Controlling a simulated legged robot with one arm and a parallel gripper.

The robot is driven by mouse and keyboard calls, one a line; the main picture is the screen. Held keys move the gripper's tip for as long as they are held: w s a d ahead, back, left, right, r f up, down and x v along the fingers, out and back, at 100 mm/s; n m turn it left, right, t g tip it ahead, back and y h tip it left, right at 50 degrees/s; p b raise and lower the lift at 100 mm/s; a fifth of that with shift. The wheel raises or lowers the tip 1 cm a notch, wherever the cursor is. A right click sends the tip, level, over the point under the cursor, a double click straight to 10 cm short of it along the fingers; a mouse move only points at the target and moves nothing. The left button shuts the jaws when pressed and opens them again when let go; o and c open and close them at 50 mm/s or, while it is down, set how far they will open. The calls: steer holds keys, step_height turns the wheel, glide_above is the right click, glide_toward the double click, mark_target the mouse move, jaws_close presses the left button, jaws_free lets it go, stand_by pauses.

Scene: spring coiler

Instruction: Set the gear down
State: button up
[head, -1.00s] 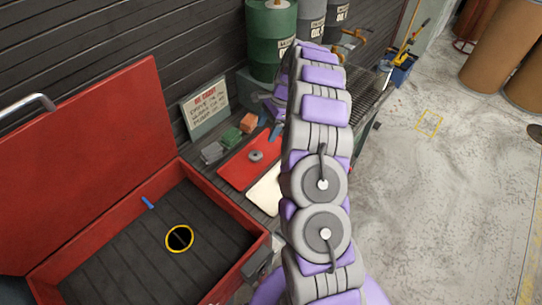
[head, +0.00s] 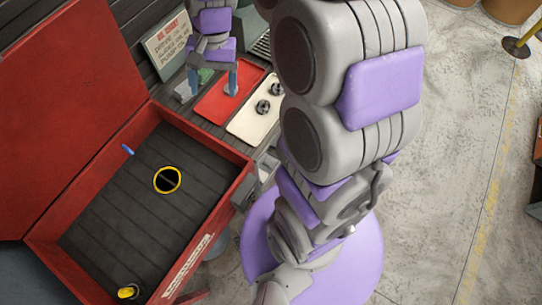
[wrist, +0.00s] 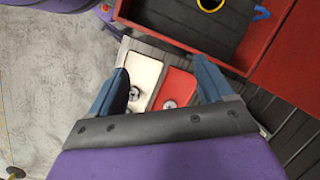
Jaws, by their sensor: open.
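My gripper (head: 213,82) is open, with its two blue fingers above and around the red tray (head: 213,110) on the bench. In the wrist view, my gripper (wrist: 160,68) has nothing between its fingers. A grey gear (wrist: 168,104) lies on the red tray below; a finger partly covers it in the head view. The white tray (head: 244,127) is to the right of the red tray and holds two dark grey gears (head: 262,106) (head: 277,89). One of them shows in the wrist view (wrist: 133,93).
The open red toolbox (head: 235,158) stands left of and in front of the trays. It holds a yellow ring (head: 167,180), a blue piece (head: 128,150) and a yellow piece (head: 128,291). A sign (head: 168,38) leans behind the bench.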

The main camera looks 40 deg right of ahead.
steer(key=s+n+h, duration=0.2)
steer(key=s+n, duration=0.4)
steer(key=s, duration=1.7)
steer(key=shift+s+a+r+n+h, duration=0.15)
steer(key=shift+s+r+n+h, duration=0.1)
steer(key=shift+n+h, duration=0.15)
steer(key=shift+c, duration=0.2)
